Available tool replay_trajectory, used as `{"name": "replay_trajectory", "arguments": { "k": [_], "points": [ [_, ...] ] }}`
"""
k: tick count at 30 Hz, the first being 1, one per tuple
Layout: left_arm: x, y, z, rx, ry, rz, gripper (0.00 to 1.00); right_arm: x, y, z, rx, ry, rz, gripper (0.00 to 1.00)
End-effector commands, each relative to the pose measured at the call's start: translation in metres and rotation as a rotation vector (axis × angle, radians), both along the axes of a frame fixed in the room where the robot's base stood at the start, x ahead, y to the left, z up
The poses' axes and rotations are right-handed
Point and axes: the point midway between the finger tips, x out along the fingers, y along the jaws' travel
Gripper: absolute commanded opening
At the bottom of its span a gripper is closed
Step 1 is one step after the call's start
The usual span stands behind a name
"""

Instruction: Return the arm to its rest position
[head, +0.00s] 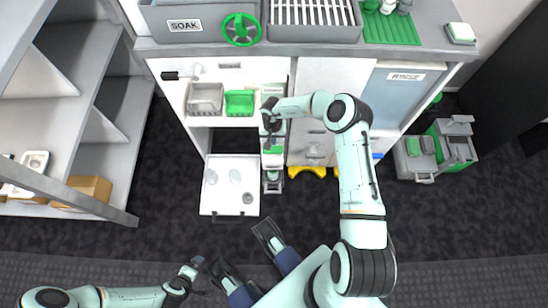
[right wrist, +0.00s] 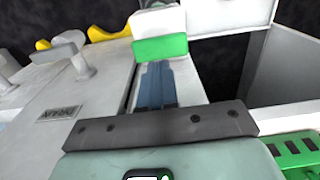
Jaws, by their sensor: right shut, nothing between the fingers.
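My right arm reaches up the middle of the head view and bends left at the cabinet front. Its gripper (head: 271,134) is at a narrow pull-out unit beside the white cabinet. In the right wrist view the blue-grey fingers (right wrist: 156,70) are shut and empty. They point at a green block with a white part (right wrist: 160,47); whether they touch it I cannot tell. My left arm lies low at the lower left of the head view. Its gripper (head: 192,268) is small and dark there, away from the furniture, and its opening is unclear.
The counter holds a grey SOAK basin (head: 185,25), a rack (head: 312,12) and a green mat (head: 391,30). A white tray drawer (head: 229,190) stands out below. Grey shelves (head: 103,108) are left; a green-and-grey cart (head: 440,145) is right.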

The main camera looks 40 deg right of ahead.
Motion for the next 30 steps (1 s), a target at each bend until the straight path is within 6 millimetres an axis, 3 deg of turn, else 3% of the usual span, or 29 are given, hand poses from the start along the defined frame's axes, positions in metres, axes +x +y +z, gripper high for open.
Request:
{"name": "replay_trajectory", "arguments": {
  "k": [7, 23, 30],
  "points": [
    [0.000, 0.000, 0.018, 0.000, -0.007, 0.000, 1.00, 0.000, 0.000, 0.023, 0.000, -0.001, 0.000, 0.00],
    [0.000, 0.000, 0.017, 0.000, -0.005, 0.000, 1.00, 0.000, 0.000, 0.021, -0.001, 0.000, 0.000, 0.00],
    [-0.001, -0.002, 0.017, -0.004, -0.002, -0.004, 1.00, -0.019, 0.005, 0.005, -0.144, -0.005, 0.034, 0.00]
  ]
}}
